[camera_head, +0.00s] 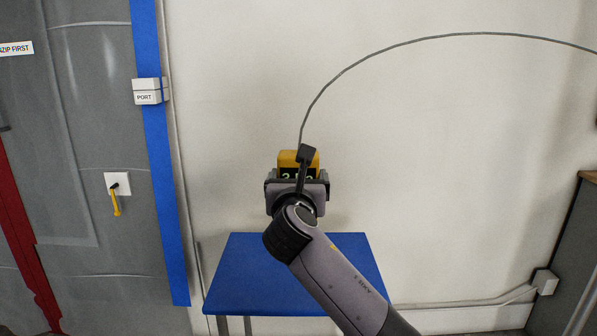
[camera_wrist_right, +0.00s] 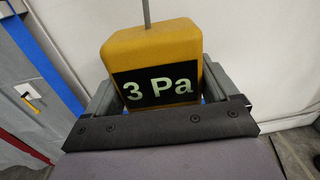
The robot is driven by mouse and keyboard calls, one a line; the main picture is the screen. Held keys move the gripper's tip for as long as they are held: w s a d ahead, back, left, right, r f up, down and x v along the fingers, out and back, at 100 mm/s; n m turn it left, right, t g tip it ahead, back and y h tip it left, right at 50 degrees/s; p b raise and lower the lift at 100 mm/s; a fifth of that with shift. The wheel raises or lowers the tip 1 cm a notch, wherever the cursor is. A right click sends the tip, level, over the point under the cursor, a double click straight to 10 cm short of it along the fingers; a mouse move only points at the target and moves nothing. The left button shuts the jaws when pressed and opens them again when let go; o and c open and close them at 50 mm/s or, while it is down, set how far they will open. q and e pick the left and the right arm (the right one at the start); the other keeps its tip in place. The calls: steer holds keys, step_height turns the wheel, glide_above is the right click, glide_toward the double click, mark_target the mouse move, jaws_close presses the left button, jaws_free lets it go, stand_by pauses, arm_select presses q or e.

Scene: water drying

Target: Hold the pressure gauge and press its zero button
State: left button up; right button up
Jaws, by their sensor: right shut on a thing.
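The pressure gauge (camera_head: 288,158) is a yellow box with a dark display. In the right wrist view the gauge (camera_wrist_right: 150,46) stands upright between the fingers, and its display reads "3 Pa". My right gripper (camera_head: 297,181) is shut on it and holds it above the blue table. In the right wrist view the fingers (camera_wrist_right: 160,95) lie on both sides of the gauge. A grey hose (camera_head: 322,93) rises from the top of the gauge. My gripper and wrist hide the lower part of the gauge. I cannot make out a zero button. My left gripper is not in view.
A small blue table (camera_head: 235,275) stands below, its visible top bare. A dark cabinet (camera_head: 570,250) stands at the right edge.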

steer(key=shift+f+b, duration=0.45)
steer(key=shift+f, duration=1.35)
steer(key=shift+f+b, duration=0.5)
steer(key=shift+f, duration=0.85)
steer(key=shift+f+b, duration=0.5)
steer(key=shift+f, duration=0.85)
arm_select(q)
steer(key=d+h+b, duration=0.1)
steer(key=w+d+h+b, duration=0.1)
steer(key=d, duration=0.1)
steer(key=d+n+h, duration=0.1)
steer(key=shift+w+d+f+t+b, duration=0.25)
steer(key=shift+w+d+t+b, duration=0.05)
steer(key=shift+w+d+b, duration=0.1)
arm_select(e)
step_height(320, 180, down, 6)
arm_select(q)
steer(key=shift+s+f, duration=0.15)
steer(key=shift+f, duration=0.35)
arm_select(e)
steer(key=shift+f, duration=0.55)
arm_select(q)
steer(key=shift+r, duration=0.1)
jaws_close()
